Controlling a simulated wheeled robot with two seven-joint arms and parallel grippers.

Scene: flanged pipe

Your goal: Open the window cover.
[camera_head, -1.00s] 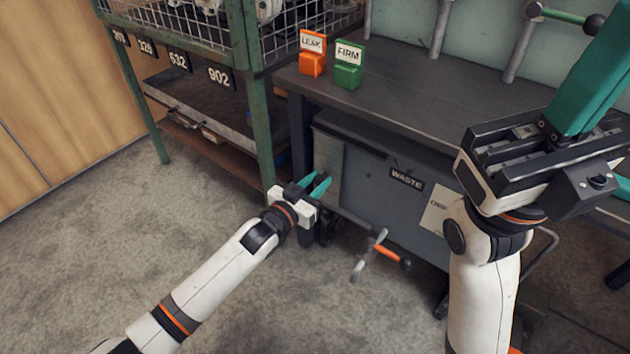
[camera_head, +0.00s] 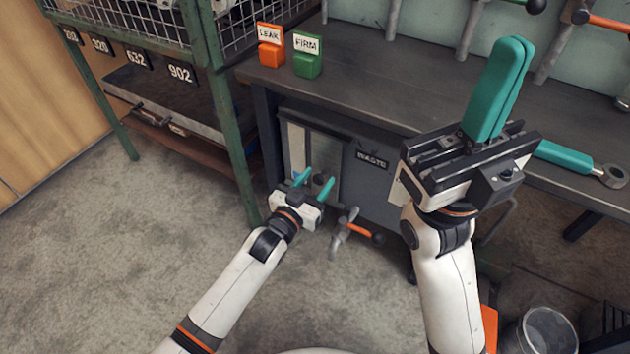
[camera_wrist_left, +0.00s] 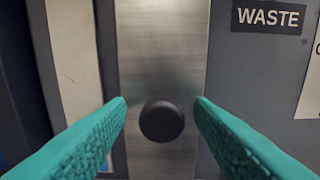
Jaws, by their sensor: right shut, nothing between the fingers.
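The window cover (camera_head: 325,152) is a brushed metal panel with a round black knob (camera_head: 320,179) on the front of the grey WASTE cabinet. It stands upright, with a pale strip (camera_head: 296,148) exposed on its left. In the left wrist view, the cover (camera_wrist_left: 162,55) fills the middle and the knob (camera_wrist_left: 162,121) sits between my left fingertips, with a small gap showing on each side. My left gripper (camera_head: 313,182) is open at the knob. My right gripper (camera_head: 516,50) is shut and empty, pointing up above the bench, away from the cover.
A green rack (camera_head: 232,140) stands close on the left. LEAK (camera_head: 271,52) and FIRM (camera_head: 307,63) blocks and a teal-handled wrench (camera_head: 570,158) lie on the bench. A bucket (camera_head: 543,330) stands lower right.

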